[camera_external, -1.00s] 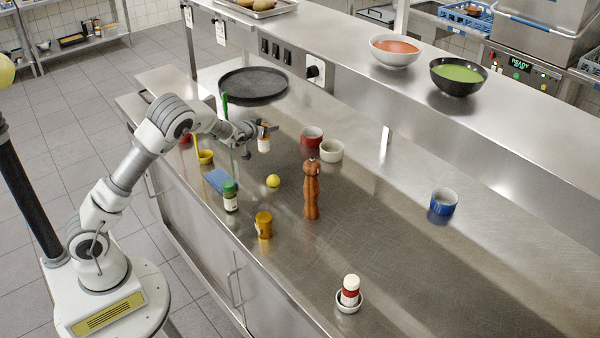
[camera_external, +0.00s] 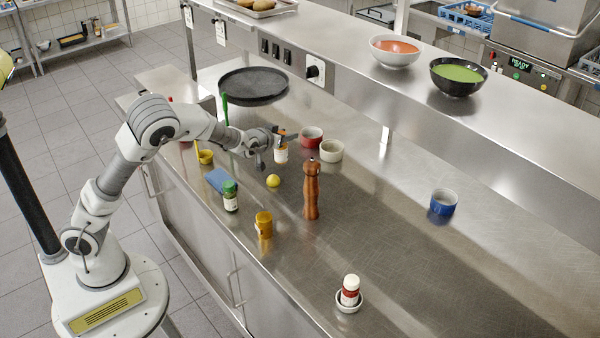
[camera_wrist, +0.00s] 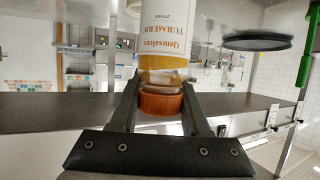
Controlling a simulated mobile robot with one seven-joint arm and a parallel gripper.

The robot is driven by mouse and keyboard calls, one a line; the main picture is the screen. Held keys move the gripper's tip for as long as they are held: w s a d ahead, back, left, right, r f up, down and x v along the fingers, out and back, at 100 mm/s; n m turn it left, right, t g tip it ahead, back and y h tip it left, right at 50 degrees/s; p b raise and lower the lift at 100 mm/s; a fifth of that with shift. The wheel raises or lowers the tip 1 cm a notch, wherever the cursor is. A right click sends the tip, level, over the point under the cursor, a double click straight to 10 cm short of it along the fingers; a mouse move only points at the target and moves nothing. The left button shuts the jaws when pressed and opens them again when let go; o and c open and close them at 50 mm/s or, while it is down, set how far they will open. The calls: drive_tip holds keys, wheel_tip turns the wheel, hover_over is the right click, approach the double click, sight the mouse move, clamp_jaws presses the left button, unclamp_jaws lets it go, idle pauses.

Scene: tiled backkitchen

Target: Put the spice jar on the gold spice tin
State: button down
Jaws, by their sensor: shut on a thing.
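The spice jar (camera_external: 281,155) has a white label and an orange lid. My gripper (camera_external: 285,137) is shut on it near the lid and appears to hold it above the counter, with the lid up in the external view. In the wrist view the jar (camera_wrist: 165,45) shows a turmeric label, and its orange lid (camera_wrist: 160,102) is between the fingers of my gripper (camera_wrist: 161,108). The gold spice tin (camera_external: 264,226) stands on the counter near its front edge, apart from my gripper and closer to the external camera. Its top looks clear.
A wooden pepper mill (camera_external: 311,190) stands right of the tin. A green-lidded jar (camera_external: 230,197), a blue sponge (camera_external: 216,180) and a yellow ball (camera_external: 273,181) lie around the tin's far side. Red (camera_external: 311,138) and cream (camera_external: 331,152) ramekins are near the held jar. The right counter is mostly clear.

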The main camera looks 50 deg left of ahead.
drive_tip(key=s+d+r+m+h+p, duration=0.1)
drive_tip(key=s+d+r+p, duration=0.1)
drive_tip(key=s+d, duration=0.35)
drive_tip(key=s+d+r+h+p, duration=0.1)
drive_tip(key=s+d+r+p, duration=0.15)
drive_tip(key=d, duration=0.65)
drive_tip(key=s+d+r+m+p, duration=0.15)
drive_tip(key=s+d, duration=0.25)
drive_tip(key=s, duration=0.4)
drive_tip(key=s+d+p, duration=0.2)
drive_tip(key=s+d, duration=0.2)
drive_tip(key=s, duration=0.3)
drive_tip(key=w+a+f+b, duration=0.3)
drive_tip(key=w+a+f, duration=0.4)
drive_tip(key=a+f, duration=0.2)
drive_tip(key=shift+f+t, duration=0.4)
drive_tip(key=shift+f, duration=0.4)
drive_tip(key=shift+f, duration=0.15)
drive_tip(key=shift+f+b, duration=0.15)
drive_tip(key=shift+b, duration=0.15)
drive_tip(key=shift+c, duration=1.9)
unclamp_jaws()
drive_tip(key=shift+r, duration=0.2)
